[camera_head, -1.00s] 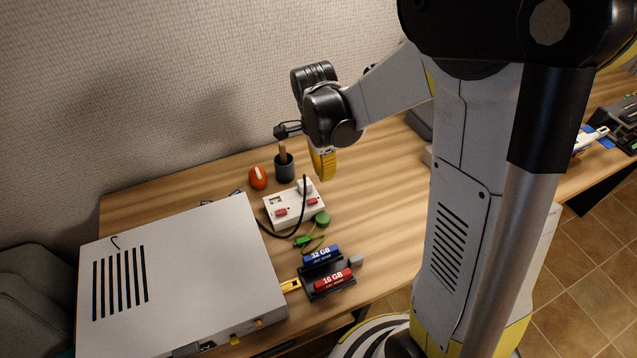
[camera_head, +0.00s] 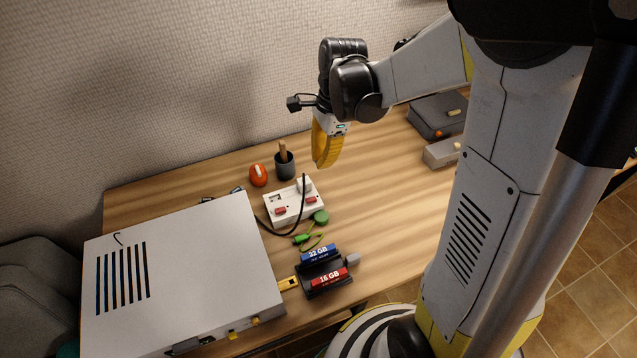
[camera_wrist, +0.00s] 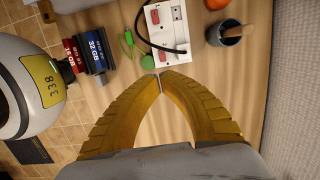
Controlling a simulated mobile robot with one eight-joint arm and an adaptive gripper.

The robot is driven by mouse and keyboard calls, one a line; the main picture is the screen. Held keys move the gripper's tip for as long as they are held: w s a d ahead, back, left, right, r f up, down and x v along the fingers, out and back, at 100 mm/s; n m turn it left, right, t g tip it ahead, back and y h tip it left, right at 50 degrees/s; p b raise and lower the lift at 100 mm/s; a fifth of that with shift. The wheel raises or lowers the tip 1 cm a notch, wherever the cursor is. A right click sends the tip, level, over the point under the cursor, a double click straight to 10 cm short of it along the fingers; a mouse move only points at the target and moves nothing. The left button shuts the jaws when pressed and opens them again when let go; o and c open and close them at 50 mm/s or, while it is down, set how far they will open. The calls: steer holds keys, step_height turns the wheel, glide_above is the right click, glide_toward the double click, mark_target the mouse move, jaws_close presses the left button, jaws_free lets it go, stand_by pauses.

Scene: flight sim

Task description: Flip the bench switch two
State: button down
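A white switch box (camera_head: 293,206) with two red rocker switches lies on the wooden table in the head view. One red switch (camera_head: 281,211) is at its left and the other (camera_head: 311,199) at its right. In the wrist view the white box (camera_wrist: 167,32) is at the top, with a black cable across it. I cannot read any numbers on the switches. My gripper (camera_head: 322,164) has yellow fingers and hangs above the table, behind and right of the box. In the wrist view its fingertips (camera_wrist: 161,76) meet with nothing between them, apart from the box.
A dark cup (camera_head: 285,167) and a red-orange object (camera_head: 258,176) stand behind the box. A large pale case (camera_head: 180,268) fills the left. Memory modules (camera_head: 322,275) sit in front. Grey cases (camera_head: 440,115) are at the back right. The table right of the box is clear.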

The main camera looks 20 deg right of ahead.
steer(key=b, duration=0.5)
glide_toward(311, 205)
steer(key=f, duration=0.4)
steer(key=a+f, duration=0.1)
steer(key=f, duration=0.1)
steer(key=shift+f, duration=0.35)
steer(key=shift+a+f, duration=0.1)
